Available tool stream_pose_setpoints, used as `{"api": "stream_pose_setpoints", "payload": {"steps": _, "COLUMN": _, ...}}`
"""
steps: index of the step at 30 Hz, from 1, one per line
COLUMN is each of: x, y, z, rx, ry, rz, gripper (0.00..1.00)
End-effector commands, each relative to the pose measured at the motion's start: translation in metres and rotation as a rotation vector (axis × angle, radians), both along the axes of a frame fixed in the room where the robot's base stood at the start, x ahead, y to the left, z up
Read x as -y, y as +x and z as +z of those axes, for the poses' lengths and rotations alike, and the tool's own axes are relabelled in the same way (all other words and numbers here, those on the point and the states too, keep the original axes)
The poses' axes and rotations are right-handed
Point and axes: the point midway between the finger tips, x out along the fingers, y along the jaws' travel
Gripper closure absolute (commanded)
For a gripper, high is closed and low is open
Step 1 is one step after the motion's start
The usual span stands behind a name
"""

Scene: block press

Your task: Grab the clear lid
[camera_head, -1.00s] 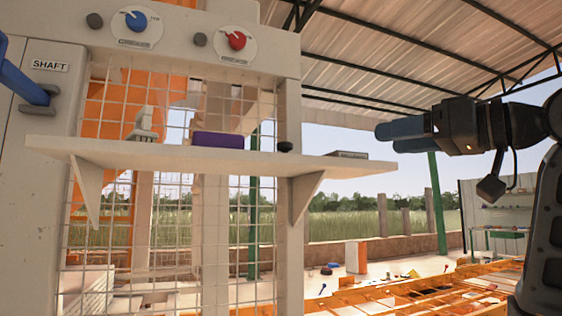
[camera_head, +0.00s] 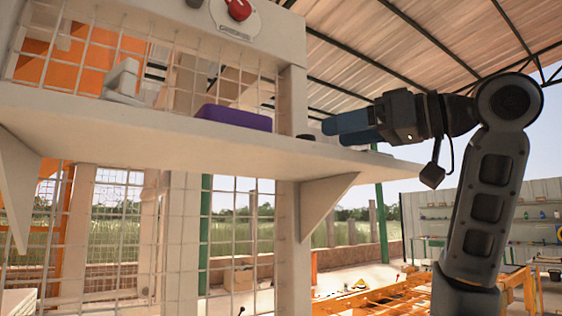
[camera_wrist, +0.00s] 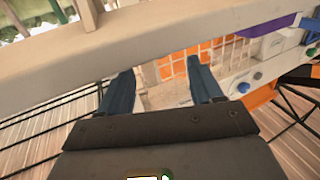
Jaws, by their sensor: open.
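I cannot make out a clear lid in either view. My gripper (camera_head: 328,129) is at the shelf's right end in the head view, its two blue fingers pointing left and apart, with nothing between them. In the wrist view the gripper (camera_wrist: 157,70) also shows open and empty. The shelf (camera_head: 200,143) carries a purple block (camera_head: 234,117) and a pale grey-white, clamp-like object (camera_head: 122,79) at the left. A small dark round object (camera_head: 305,136) sits close to the fingertips. The flat grey item at the shelf's right end is mostly hidden behind my gripper.
A wire grid (camera_head: 130,215) backs the shelf. A bracket (camera_head: 318,203) and a pale post (camera_head: 290,225) stand under its right end. A red knob (camera_head: 239,9) is above. An orange frame (camera_head: 375,300) lies low on the right. Open air surrounds my arm.

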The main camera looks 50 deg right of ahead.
Motion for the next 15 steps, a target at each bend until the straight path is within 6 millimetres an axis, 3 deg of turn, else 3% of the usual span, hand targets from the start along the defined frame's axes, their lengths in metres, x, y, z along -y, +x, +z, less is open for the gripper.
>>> {"api": "stream_pose_setpoints", "payload": {"steps": 15, "x": -0.002, "y": 0.05, "z": 0.006, "rx": -0.003, "ry": 0.003, "rz": 0.001, "gripper": 0.35}}
